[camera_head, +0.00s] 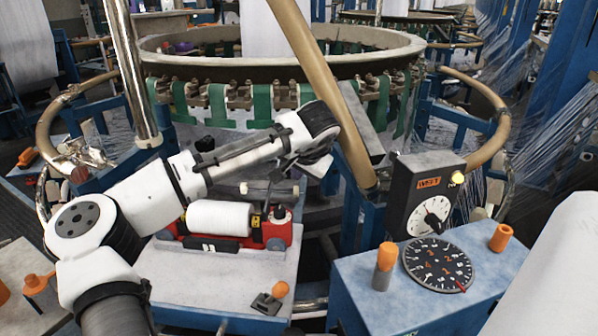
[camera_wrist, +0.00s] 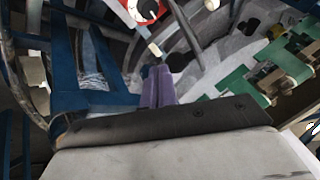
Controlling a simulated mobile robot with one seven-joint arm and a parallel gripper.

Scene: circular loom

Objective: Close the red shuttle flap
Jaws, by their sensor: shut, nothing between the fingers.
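The red shuttle (camera_head: 280,232) sits on the grey top of a small table. It holds a white spool (camera_head: 219,218) lying on its side. A black bar (camera_head: 212,243) runs along its front; I cannot tell which part is the flap or how far open it stands. My gripper's purple fingers (camera_wrist: 158,85) are together and empty in the wrist view. In the head view my wrist is above and to the right of the shuttle, apart from it, and the fingertips cannot be made out. A red and white part (camera_wrist: 145,10) shows at the wrist view's top edge; I cannot tell what it is.
A blue control box (camera_head: 430,285) with a black numbered dial (camera_head: 438,265) and orange knobs stands at right. A tan pole (camera_head: 320,90) slants down close to my wrist. The loom ring (camera_head: 210,72) with green straps lies behind. An orange-knobbed lever (camera_head: 280,290) sits on the table's front.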

